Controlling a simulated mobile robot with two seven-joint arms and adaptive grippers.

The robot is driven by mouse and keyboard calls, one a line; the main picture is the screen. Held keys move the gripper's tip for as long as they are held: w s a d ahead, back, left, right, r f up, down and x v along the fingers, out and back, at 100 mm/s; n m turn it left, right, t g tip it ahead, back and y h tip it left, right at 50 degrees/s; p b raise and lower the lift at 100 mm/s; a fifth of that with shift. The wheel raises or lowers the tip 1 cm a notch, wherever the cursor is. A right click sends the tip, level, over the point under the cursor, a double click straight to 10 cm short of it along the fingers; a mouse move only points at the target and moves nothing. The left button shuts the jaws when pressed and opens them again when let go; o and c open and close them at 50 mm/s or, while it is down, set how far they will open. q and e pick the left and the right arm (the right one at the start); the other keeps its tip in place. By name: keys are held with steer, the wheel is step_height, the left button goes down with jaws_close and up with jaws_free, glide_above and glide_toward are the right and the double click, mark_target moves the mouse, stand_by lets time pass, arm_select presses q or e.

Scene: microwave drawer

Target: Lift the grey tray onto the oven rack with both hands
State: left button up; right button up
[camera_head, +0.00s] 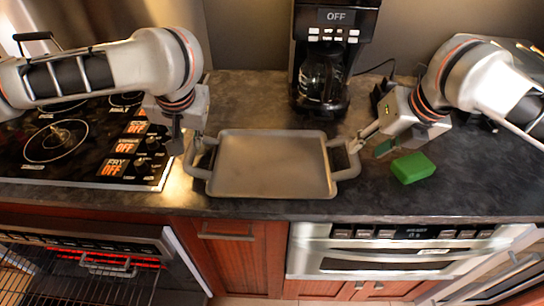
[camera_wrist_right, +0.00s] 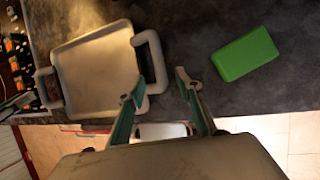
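The grey tray (camera_head: 270,165) lies flat on the dark counter, with a loop handle at each end. It also shows in the right wrist view (camera_wrist_right: 95,75). My left gripper (camera_head: 188,143) is at the left handle (camera_head: 198,160), with its fingers apart; whether they touch the handle is unclear. My right gripper (camera_head: 370,140) is beside the right handle (camera_head: 347,160). In the right wrist view its fingers (camera_wrist_right: 158,90) are spread, near the handle's front end, not closed on it. The oven rack (camera_head: 75,280) shows at the lower left, below the counter.
A green block (camera_head: 413,168) lies right of my right gripper. A coffee maker (camera_head: 325,75) stands behind the tray. The stove top (camera_head: 60,145) is at the left, and the counter's front edge runs just before the tray. A red glowing heater (camera_head: 110,262) shows inside the oven.

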mark_target(191, 148)
arm_select(q)
steer(key=shift+f, duration=0.15)
arm_select(e)
steer(key=shift+f, duration=0.1)
